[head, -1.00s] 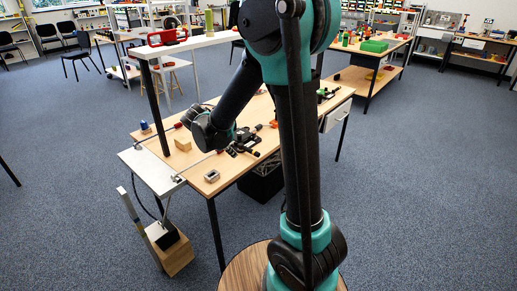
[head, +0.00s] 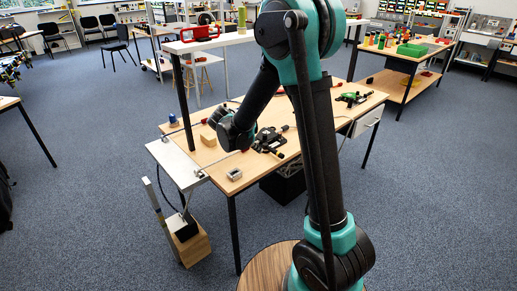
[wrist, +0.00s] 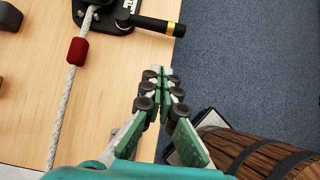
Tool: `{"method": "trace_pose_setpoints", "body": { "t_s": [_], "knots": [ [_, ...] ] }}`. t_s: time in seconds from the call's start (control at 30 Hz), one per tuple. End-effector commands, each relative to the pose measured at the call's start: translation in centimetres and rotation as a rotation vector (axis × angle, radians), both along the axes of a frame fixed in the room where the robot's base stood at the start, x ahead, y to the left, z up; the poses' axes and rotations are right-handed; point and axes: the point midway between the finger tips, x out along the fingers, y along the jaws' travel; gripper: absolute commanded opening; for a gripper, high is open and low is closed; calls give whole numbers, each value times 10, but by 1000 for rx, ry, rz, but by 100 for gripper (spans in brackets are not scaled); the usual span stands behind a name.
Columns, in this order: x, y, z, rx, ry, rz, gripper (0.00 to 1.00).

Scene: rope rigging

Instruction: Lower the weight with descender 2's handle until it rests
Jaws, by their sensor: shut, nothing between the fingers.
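In the head view the weight, a black block (head: 184,228), hangs at the left table end, at the top of a wooden block (head: 194,248); I cannot tell if they touch. A black descender (head: 268,139) is fixed on the table, with a white rope running to the left end. In the wrist view this descender (wrist: 102,12) shows at the top, cut off, its black handle (wrist: 150,24) with a yellow band pointing right. Its number is not readable. The white rope (wrist: 64,105) carries a red sleeve (wrist: 77,50). My gripper (wrist: 160,75) is shut and empty, below the handle, apart from it.
A metal plate (head: 176,161) sits at the table's left end. A wood block (head: 208,138) and a grey metal piece (head: 234,174) lie on the table. A green device (head: 352,98) sits farther right. A wooden barrel shape (wrist: 270,155) shows at the wrist view's lower right.

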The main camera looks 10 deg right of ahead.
Motion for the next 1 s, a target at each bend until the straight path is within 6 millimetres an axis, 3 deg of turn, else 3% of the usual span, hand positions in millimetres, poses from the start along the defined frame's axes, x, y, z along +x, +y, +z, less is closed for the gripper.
{"method": "trace_pose_setpoints", "body": {
  "t_s": [0.37, 0.6, 1.0],
  "knots": [
    [28, -38, -57, 0, 0, -4, 0],
    [46, -62, -61, 0, 0, -1, 0],
    [50, -67, -62, 0, 0, 0, 0]
  ]
}}
